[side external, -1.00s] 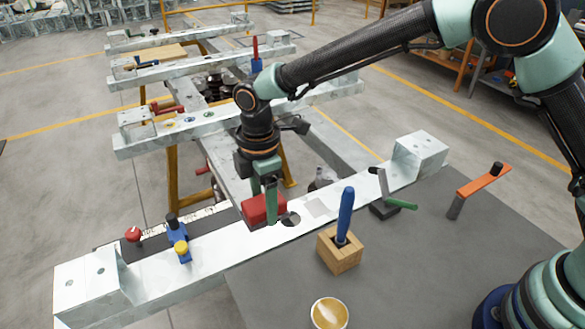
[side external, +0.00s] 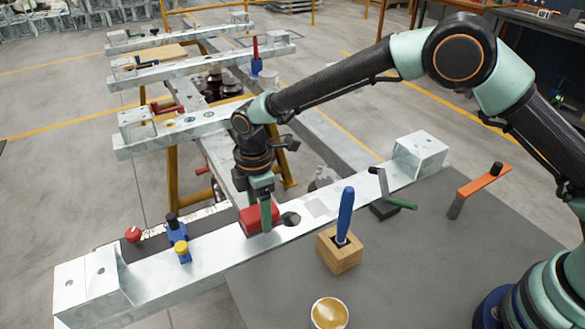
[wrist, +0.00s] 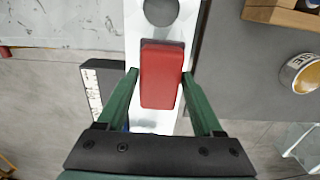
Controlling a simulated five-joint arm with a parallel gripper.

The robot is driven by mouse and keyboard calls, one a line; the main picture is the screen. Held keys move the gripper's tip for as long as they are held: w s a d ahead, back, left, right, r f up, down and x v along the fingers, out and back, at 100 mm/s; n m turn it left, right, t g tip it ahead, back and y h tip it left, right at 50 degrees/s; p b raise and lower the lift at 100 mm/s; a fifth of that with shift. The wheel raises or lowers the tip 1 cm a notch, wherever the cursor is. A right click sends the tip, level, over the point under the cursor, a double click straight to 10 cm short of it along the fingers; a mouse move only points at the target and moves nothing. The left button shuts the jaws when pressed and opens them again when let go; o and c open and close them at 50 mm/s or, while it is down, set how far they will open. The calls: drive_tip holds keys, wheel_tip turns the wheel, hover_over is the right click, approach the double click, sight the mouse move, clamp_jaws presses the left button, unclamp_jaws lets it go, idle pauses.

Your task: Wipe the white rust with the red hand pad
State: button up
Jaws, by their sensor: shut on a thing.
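The red hand pad (side external: 252,217) is between the green fingers of my gripper (side external: 264,210), over the top face of the long galvanised beam (side external: 215,243). It appears to rest on the beam or very close above it. In the wrist view the red pad (wrist: 161,75) lies lengthwise along the beam (wrist: 150,120), with a finger of my gripper (wrist: 160,78) on each side. A round hole (side external: 291,218) is just right of the pad. A dull grey square patch (side external: 316,207) lies beyond the hole. I cannot make out white rust; the pad hides the surface under it.
A wooden block with a blue-handled tool (side external: 345,215) and a cup (side external: 329,313) stand on the grey table. A green-handled tool (side external: 398,203) lies by the beam's right part. Blue clamps (side external: 177,232) and a red knob (side external: 133,235) are at left. Upright end blocks bound the beam.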

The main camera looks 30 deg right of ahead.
drive_tip(key=f, duration=0.3)
drive_tip(key=shift+w+f, duration=0.2)
drive_tip(key=shift+f, duration=0.15)
drive_tip(key=shift+w, duration=0.4)
drive_tip(key=shift+c, duration=0.5)
drive_tip(key=shift+w, duration=1.45)
drive_tip(key=shift+s+r, duration=0.1)
drive_tip(key=shift+s, duration=1.85)
drive_tip(key=shift+s+r, duration=0.1)
drive_tip(key=shift+s, duration=0.05)
drive_tip(key=shift+r, duration=4)
